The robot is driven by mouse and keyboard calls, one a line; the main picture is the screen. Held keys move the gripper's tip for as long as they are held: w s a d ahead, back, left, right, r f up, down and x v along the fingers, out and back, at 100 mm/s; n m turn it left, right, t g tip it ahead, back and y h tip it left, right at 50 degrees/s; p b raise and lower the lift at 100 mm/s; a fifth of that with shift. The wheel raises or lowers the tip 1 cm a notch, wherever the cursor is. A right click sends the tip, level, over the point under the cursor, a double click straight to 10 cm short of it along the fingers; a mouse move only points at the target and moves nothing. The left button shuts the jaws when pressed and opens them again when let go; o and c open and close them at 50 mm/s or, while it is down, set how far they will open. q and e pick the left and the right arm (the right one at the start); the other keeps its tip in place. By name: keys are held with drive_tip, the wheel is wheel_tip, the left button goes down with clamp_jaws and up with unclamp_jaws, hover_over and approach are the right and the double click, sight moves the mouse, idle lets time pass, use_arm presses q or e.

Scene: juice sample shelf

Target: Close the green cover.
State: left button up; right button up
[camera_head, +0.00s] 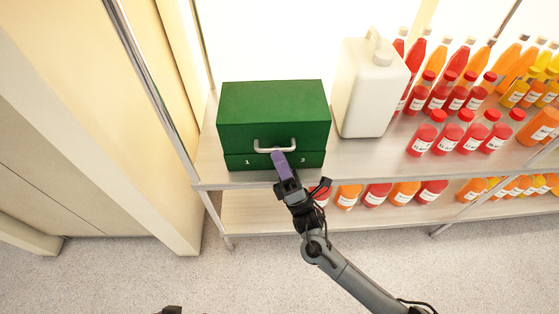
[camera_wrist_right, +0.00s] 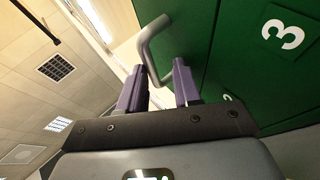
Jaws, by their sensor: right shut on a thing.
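A green box stands on the upper shelf, left of the white jug. Its green cover (camera_head: 272,100) sits over a lower green front strip (camera_head: 238,162) marked 1 and 3. A thin dark seam runs between cover and strip; I cannot tell whether a small gap is there. A pale metal handle (camera_head: 262,147) is on the cover's front and also shows in the wrist view (camera_wrist_right: 146,42). My right gripper (camera_head: 277,154), with purple fingers, is shut on the handle and partly hides the strip's middle. In the wrist view its fingers (camera_wrist_right: 160,82) straddle the handle bar.
A white jug (camera_head: 370,88) stands close to the box's right side. Rows of red and orange bottles (camera_head: 455,95) fill the shelf further right, with more on the lower shelf (camera_head: 250,212). A beige wall panel is at left. The floor (camera_head: 130,275) in front is mostly clear.

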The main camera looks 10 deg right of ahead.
drive_tip(key=shift+w+d+f+h, duration=0.15)
drive_tip(key=shift+f+h, duration=0.15)
drive_tip(key=shift+d+f+p, duration=0.1)
drive_tip(key=shift+f+p, duration=0.2)
drive_tip(key=shift+f, duration=0.1)
drive_tip(key=p+v, duration=0.1)
drive_tip(key=v, duration=0.9)
drive_tip(key=shift+s+r+p, duration=0.3)
drive_tip(key=shift+s+p, duration=0.05)
drive_tip(key=shift+p, duration=0.05)
